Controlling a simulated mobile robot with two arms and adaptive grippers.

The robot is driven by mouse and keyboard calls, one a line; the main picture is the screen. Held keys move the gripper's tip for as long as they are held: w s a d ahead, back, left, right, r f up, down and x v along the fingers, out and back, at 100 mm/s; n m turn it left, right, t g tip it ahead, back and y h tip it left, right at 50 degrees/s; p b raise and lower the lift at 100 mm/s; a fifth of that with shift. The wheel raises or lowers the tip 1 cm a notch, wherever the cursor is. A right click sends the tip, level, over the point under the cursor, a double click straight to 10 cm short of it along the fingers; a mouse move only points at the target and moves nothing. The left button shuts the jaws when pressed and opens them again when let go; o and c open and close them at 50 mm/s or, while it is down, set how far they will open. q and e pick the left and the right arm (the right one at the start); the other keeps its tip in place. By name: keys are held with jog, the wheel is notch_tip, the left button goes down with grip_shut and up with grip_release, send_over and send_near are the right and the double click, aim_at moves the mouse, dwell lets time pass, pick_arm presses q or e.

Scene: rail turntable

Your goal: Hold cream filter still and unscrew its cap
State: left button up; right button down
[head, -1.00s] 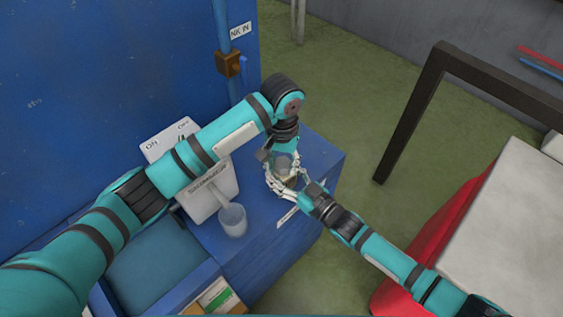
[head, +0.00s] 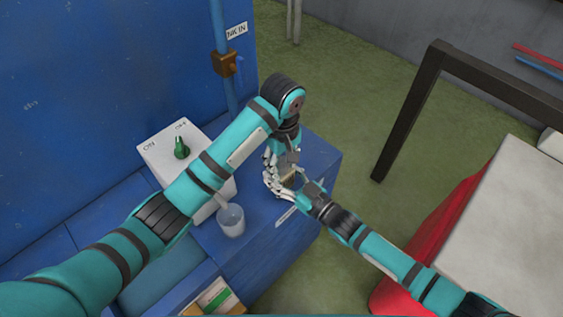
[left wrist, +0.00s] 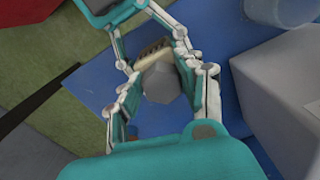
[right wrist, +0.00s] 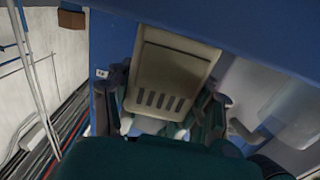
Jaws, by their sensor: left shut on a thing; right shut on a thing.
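The cream filter (right wrist: 172,75) is a boxy body with dark slots, large in the right wrist view. It also shows in the left wrist view (left wrist: 150,57), partly behind its grey faceted cap (left wrist: 161,82). My left gripper (head: 275,172) comes down from above and is shut on the cap; its fingers flank the cap in the left wrist view. My right gripper (head: 306,186) reaches in from the right and is shut on the filter body. In the head view the fingers hide most of the filter and cap. I cannot tell how far the cap is turned.
A clear cup (head: 231,220) stands on the blue cabinet, beside a white switch box (head: 160,152) with a green knob (head: 181,147). A blue wall with a pipe (head: 219,25) rises behind. A dark frame (head: 415,105) and a pale-topped table (head: 500,220) lie to the right.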

pick_arm(q)
jog(key=n, duration=0.2)
jog(key=shift+w+n, duration=0.1)
jog(key=shift+n, duration=0.3)
jog(key=o, duration=1.3)
jog(key=shift+o, duration=0.3)
jog(key=shift+r, duration=2)
